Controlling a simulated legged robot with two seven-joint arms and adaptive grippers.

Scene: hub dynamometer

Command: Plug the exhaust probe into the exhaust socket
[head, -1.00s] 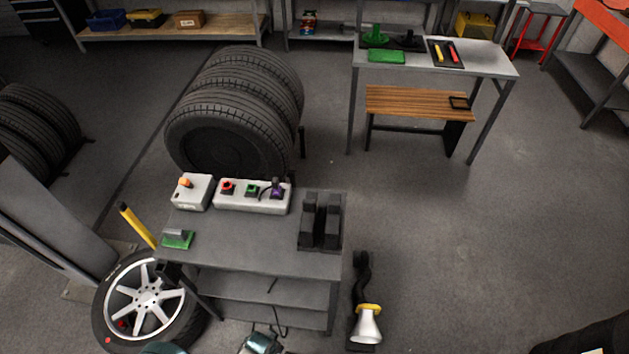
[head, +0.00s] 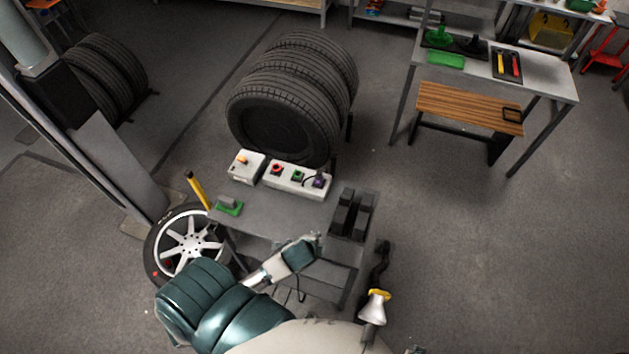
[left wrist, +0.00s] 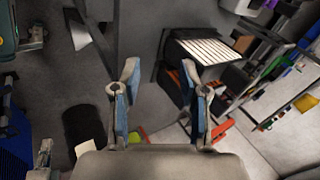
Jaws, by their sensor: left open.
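A white panel (head: 298,179) on the grey cart carries a red socket (head: 277,169), a green socket (head: 298,176) and a purple piece (head: 319,180) with a dark cable. I cannot tell which part is the exhaust socket or the exhaust probe. A black hose with a yellow ring and a pale funnel (head: 373,308) stands on the floor right of the cart. My left gripper (head: 314,239) is over the cart's front edge, short of the panel. In the left wrist view its two blue-padded fingers (left wrist: 160,72) are apart with nothing between them.
The cart top (head: 268,222) also holds a white box with an orange knob (head: 246,166), a green block (head: 229,207) and black upright blocks (head: 350,213). Stacked tyres (head: 285,100) stand behind it. A wheel (head: 190,238) is at its left.

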